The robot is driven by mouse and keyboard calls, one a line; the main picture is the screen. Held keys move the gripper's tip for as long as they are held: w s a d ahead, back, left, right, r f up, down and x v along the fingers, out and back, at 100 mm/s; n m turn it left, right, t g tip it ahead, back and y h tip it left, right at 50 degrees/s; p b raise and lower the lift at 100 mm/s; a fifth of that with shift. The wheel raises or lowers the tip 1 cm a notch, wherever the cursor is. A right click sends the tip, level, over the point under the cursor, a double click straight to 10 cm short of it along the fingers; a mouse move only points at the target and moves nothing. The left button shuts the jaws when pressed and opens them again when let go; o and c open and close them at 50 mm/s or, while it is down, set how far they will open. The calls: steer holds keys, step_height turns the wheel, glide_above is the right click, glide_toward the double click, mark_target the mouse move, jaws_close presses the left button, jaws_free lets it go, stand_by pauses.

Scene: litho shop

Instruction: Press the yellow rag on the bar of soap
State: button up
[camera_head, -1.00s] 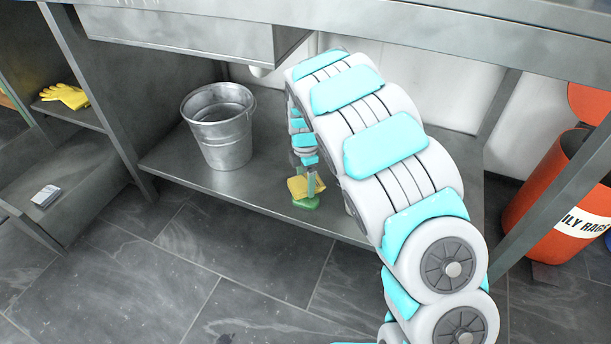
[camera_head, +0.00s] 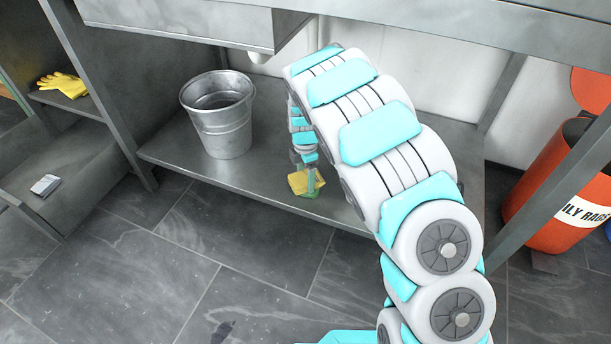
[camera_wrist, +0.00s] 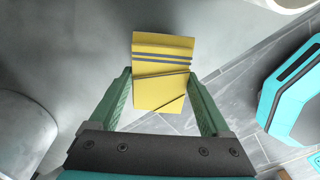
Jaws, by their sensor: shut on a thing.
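The yellow rag (camera_head: 303,182) is a folded, flat piece held low at the front edge of the steel shelf. In the wrist view the yellow rag (camera_wrist: 163,92) sits between the two green fingers of my gripper (camera_wrist: 160,78), which is shut on it. My gripper also shows in the head view (camera_head: 309,176), pointing down. The soap does not show in the wrist view.
A metal bucket (camera_head: 224,137) stands on the steel shelf (camera_head: 255,172), left of my gripper. Yellow gloves (camera_head: 63,84) and a small grey-white item (camera_head: 45,185) lie on the left racks. A red rag bin (camera_head: 556,200) stands at the right. Shelf posts stand on both sides.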

mark_target(306, 177)
steer(key=shift+f, duration=0.6)
stand_by(1.4)
steer(key=shift+r, duration=0.1)
steer(key=shift+r+p, duration=0.5)
steer(key=shift+r, duration=3)
